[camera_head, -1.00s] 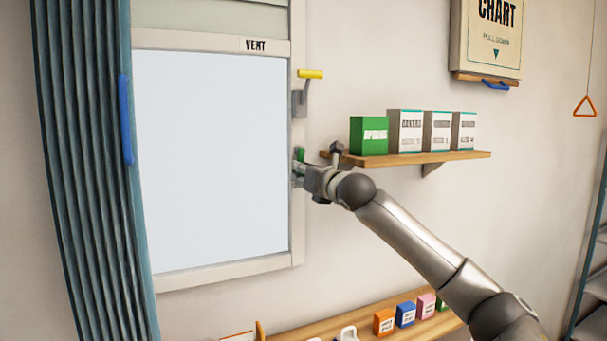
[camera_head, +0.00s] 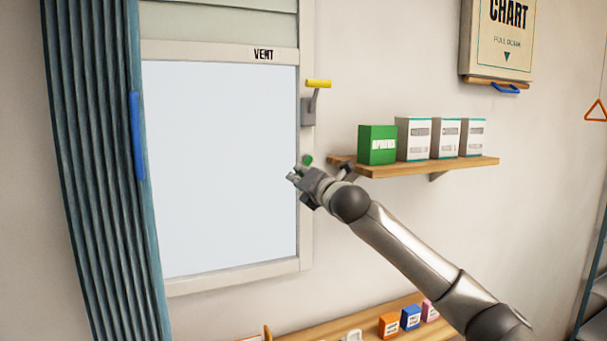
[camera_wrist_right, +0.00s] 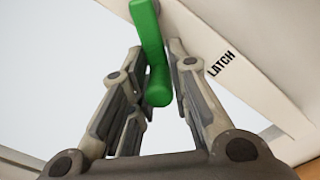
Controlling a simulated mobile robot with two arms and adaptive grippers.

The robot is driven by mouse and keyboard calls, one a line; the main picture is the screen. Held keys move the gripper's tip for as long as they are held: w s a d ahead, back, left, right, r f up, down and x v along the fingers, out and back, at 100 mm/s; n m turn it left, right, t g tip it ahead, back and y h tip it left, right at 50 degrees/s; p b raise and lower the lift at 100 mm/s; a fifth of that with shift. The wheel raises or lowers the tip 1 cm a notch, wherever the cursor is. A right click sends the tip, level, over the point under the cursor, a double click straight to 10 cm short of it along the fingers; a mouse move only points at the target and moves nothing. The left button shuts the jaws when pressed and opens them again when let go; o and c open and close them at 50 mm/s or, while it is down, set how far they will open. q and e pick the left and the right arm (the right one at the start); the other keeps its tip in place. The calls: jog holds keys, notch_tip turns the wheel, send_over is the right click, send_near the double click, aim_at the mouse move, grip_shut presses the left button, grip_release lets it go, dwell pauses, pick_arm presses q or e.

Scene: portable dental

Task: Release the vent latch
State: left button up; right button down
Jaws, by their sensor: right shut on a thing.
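The green vent latch (camera_wrist_right: 150,50) shows in the right wrist view as a bent handle on the pale window frame, beside the printed word LATCH. Its lower end lies between the fingers of my right gripper (camera_wrist_right: 155,92), which is shut on it. In the head view my right gripper (camera_head: 297,176) is at the right edge of the window, and only a small green piece of the latch (camera_head: 308,160) shows beside it. The rest of the latch is hidden by the gripper. The vent window (camera_head: 220,170) has a pale pane and a VENT label. My left gripper is not in view.
A yellow-handled lever (camera_head: 318,84) is on the frame above my gripper. A wooden shelf (camera_head: 440,168) with a green box (camera_head: 377,145) and white boxes is close on the right. A teal curtain (camera_head: 95,190) hangs left. A lower shelf (camera_head: 372,320) holds small boxes.

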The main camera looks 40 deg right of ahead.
jog(key=m, duration=0.1)
jog(key=m+p, duration=0.1)
jog(key=m, duration=0.1)
jog(key=a+m, duration=0.1)
jog(key=m, duration=0.1)
jog(key=shift+w+a+r+p, duration=0.1)
jog(key=shift+w+r+p, duration=0.1)
jog(key=shift+r+p, duration=0.1)
jog(key=shift+r, duration=0.1)
jog(key=c, duration=1.5)
grip_release()
jog(key=shift+r, duration=0.1)
jog(key=shift+o, duration=0.8)
jog(key=shift+r, duration=0.1)
jog(key=shift+s, duration=0.1)
